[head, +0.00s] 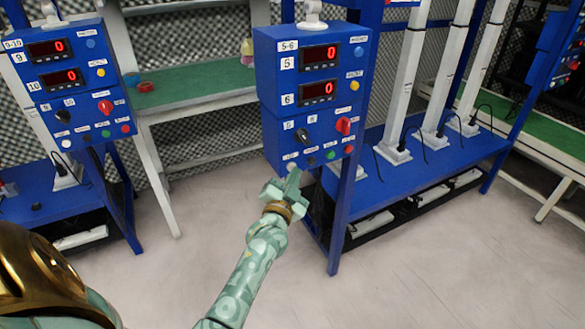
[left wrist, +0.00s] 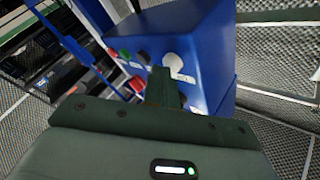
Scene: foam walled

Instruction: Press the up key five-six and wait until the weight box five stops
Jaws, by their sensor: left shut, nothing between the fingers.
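The blue control box labelled 5-6 (head: 270,115) hangs on a blue frame. Its displays 5 (head: 319,54) and 6 (head: 317,92) both read 0. Along its lower edge are a whitish button (head: 291,166), a dark one, a green one (head: 330,154) and a red one (head: 348,149); their labels are too small to read. My left gripper (head: 292,178) is shut and empty, its tip just below the whitish button. In the left wrist view the shut fingers (left wrist: 164,88) point at the box, near the whitish button (left wrist: 173,63); contact cannot be told. I cannot identify weight box five.
A similar box labelled 9-10 (head: 65,75) stands at the left, its displays also reading 0. A green-topped table (head: 190,90) is behind. White columns (head: 405,90) stand on a blue base (head: 430,165) at the right. The floor in front is clear.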

